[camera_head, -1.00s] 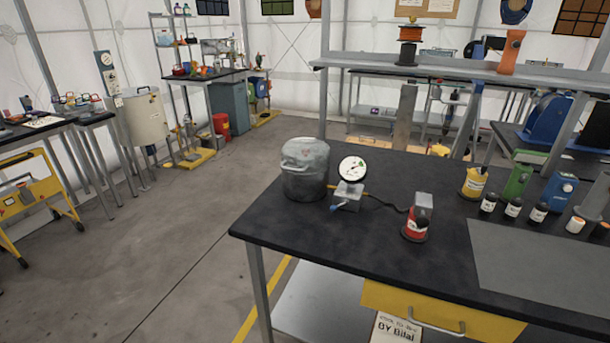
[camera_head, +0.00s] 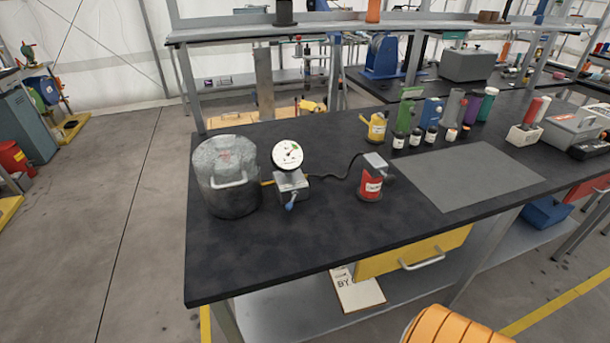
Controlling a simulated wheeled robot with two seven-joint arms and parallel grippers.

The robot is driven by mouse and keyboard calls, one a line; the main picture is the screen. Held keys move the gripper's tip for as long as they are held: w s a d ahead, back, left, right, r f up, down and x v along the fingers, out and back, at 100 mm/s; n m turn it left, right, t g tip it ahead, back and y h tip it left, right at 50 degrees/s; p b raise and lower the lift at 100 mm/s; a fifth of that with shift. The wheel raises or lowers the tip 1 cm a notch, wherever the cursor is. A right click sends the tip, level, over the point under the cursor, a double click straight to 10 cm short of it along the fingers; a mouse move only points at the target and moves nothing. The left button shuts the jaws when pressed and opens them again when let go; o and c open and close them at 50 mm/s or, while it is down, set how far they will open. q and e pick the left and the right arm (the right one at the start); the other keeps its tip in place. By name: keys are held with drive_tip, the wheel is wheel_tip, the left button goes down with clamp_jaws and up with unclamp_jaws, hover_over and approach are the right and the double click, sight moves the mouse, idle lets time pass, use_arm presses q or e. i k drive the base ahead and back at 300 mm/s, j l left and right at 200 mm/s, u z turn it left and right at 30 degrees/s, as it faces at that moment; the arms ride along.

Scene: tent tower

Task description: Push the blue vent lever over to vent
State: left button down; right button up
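The small blue vent lever (camera_head: 290,205) sticks out from the front of a grey metal block (camera_head: 292,183) on the black-topped workbench (camera_head: 300,250). It points down toward the bench's front edge. A round white dial gauge (camera_head: 286,155) stands on top of the block. A black cable runs right from the block toward a red can-like unit (camera_head: 370,187) with a grey top. Any vent marking is too small to read. Neither gripper is in view.
A yellow can (camera_head: 376,126) and several small dark bottles stand at the back right of the bench. A grey mat (camera_head: 470,174) lies to the right. The bench top in front of the lever is clear. A yellow drawer (camera_head: 415,254) hangs below the front edge.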

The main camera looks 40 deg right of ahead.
sight(288, 207)
drive_tip(key=i+j+z, duration=0.2)
drive_tip(key=z, duration=0.2)
drive_tip(key=i+j+z, duration=0.15)
drive_tip(key=z, duration=0.3)
drive_tip(key=i+j+z, duration=0.1)
drive_tip(key=j+z, duration=0.75)
drive_tip(key=i+j+z, duration=0.1)
drive_tip(key=j+z, duration=0.3)
drive_tip(key=l, duration=0.1)
